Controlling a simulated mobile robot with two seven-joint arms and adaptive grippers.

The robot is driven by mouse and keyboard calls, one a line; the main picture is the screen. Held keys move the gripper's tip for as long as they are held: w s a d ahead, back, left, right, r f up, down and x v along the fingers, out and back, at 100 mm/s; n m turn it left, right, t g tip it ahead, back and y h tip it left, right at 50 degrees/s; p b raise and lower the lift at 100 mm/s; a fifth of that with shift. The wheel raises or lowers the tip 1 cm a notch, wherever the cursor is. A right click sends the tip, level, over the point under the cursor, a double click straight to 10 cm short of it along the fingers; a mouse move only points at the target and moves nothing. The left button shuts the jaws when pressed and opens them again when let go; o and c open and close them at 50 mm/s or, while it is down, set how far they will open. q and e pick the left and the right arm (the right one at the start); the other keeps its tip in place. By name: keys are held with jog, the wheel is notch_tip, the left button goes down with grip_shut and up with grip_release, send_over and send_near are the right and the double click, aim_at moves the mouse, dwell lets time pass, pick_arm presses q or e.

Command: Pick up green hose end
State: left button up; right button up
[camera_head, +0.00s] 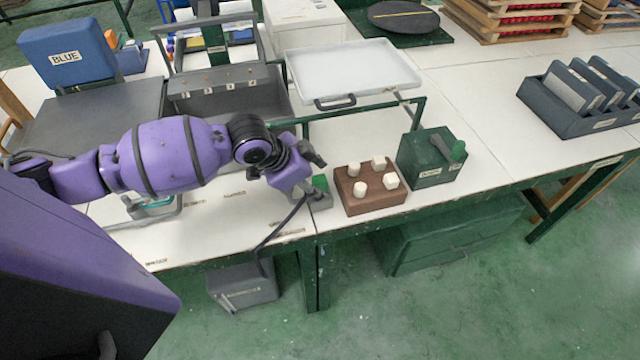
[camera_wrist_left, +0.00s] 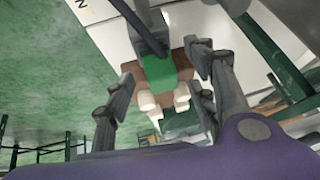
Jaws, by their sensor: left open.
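The green hose end (camera_head: 320,183) is a small green block at the table's front edge, on a grey holder. A dark hose (camera_head: 275,236) runs from there down over the edge. My left gripper (camera_head: 314,176) is right beside the green end and partly hides it. In the left wrist view the green end (camera_wrist_left: 160,72) lies between the two spread fingers of my left gripper (camera_wrist_left: 162,72), with room visible on both sides. The gripper is open and empty. I cannot tell how far the fingertips are from it in depth. My right gripper is not in view.
A brown block with white pegs (camera_head: 370,204) stands just right of the hose end, and a green box (camera_head: 428,160) beyond it. A white tray (camera_head: 350,65) on a green frame is behind. A grey box (camera_head: 243,286) sits below the table.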

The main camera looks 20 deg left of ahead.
pick_arm(q)
jog(key=shift+w+d+f, duration=0.2)
jog(key=shift+w+f, duration=0.05)
jog(key=shift+f, duration=0.35)
grip_shut()
jog(key=shift+a+r, duration=0.1)
